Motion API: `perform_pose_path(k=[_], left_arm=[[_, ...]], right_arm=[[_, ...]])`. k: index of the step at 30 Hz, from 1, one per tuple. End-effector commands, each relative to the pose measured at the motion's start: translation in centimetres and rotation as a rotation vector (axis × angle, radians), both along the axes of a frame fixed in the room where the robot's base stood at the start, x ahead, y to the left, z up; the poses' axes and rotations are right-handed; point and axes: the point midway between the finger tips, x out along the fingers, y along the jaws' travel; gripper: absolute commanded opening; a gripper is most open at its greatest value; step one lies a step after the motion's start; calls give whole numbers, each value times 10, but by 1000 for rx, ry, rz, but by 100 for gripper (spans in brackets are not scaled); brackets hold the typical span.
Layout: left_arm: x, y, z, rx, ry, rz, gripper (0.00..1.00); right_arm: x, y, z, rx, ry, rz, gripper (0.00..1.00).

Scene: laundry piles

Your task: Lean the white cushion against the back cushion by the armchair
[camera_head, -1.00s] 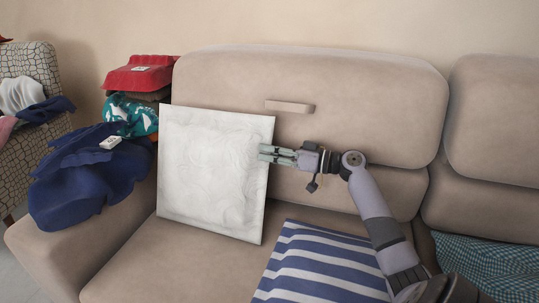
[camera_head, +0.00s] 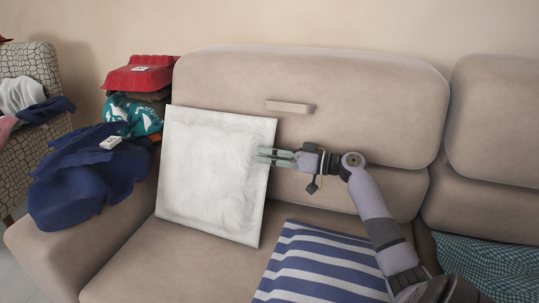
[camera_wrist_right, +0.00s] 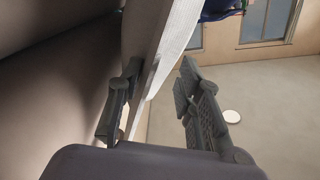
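The white cushion (camera_head: 215,170) stands on the left seat of the sofa, tilted back with its top toward the back cushion (camera_head: 340,90). I cannot tell whether its top touches the back cushion. My right gripper (camera_head: 262,155) is at the white cushion's right edge. In the right wrist view, the white cushion (camera_wrist_right: 172,52) has its edge between the fingers of my right gripper (camera_wrist_right: 160,95). A clear gap shows on the right finger's side, so the gripper is open. The left finger is close to or touching the cushion. My left gripper is out of view.
Dark blue clothes (camera_head: 80,185) lie on the left armrest (camera_head: 60,255), beside a red folded item (camera_head: 140,72) on a pile. A blue-and-white striped cushion (camera_head: 325,265) lies on the seat in front of my right arm. A patterned armchair (camera_head: 25,150) stands far left.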

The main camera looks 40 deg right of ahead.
Motion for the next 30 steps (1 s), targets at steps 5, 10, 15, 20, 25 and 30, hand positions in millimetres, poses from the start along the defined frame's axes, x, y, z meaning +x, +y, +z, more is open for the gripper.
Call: perform_pose_path(k=[5, 10, 15, 20, 25, 30], left_arm=[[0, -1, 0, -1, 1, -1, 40], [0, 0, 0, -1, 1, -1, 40], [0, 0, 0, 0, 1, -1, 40], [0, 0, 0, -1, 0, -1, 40], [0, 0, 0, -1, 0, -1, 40], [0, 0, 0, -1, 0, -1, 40]], right_arm=[[-4, -2, -1, -1, 2, 0, 32], [-25, -14, -1, 0, 3, -1, 32], [-58, -33, 0, 0, 1, -3, 32], [-84, -48, 0, 1, 2, -2, 32], [-101, -56, 1, 2, 1, 0, 32], [-105, -59, 1, 1, 0, 0, 32]])
